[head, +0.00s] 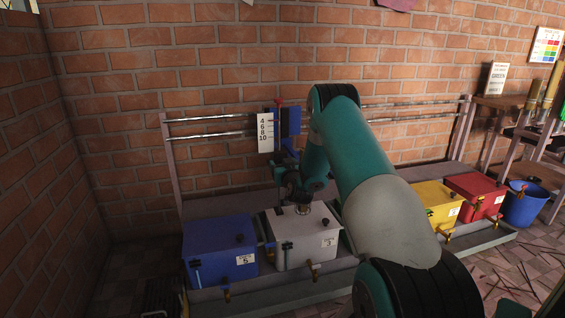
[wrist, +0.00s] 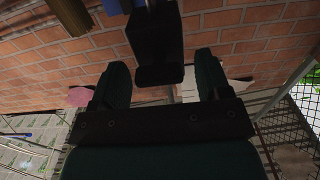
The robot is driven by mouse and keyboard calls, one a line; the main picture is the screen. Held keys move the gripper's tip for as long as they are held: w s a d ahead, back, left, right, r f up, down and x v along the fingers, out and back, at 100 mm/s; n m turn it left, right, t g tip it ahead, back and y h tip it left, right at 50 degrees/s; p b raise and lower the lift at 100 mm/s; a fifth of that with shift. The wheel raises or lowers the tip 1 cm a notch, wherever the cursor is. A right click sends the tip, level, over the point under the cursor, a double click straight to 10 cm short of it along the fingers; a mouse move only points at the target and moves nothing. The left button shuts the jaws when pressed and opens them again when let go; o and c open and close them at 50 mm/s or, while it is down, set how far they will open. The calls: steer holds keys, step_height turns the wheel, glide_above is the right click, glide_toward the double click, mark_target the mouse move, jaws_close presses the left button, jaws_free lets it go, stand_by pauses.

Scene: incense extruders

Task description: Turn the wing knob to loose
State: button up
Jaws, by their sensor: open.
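I cannot pick out the wing knob for certain in either view. In the head view a blue carriage (head: 291,121) sits on the wall rails, with a white scale plate (head: 265,132) marked 4, 6, 8, 10 and a thin red-topped rod beside it. My gripper (wrist: 161,76) shows in the wrist view with its two dark green fingers apart. A dark block (wrist: 158,45) hangs in line with the gap between them; whether it is the knob, and whether the fingers touch it, I cannot tell. In the head view my wrist is below the carriage, and my arm hides the area to its right.
A blue box (head: 218,250) and a white box (head: 300,240) stand below the rails. A yellow box (head: 432,203), a red box (head: 474,194) and a blue bucket (head: 523,205) are at the right. Metal rails (head: 210,135) run along the brick wall.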

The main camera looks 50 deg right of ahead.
steer(key=shift+w, duration=0.1)
steer(key=shift+c, duration=0.4)
steer(key=c, duration=0.8)
steer(key=shift+c, duration=0.2)
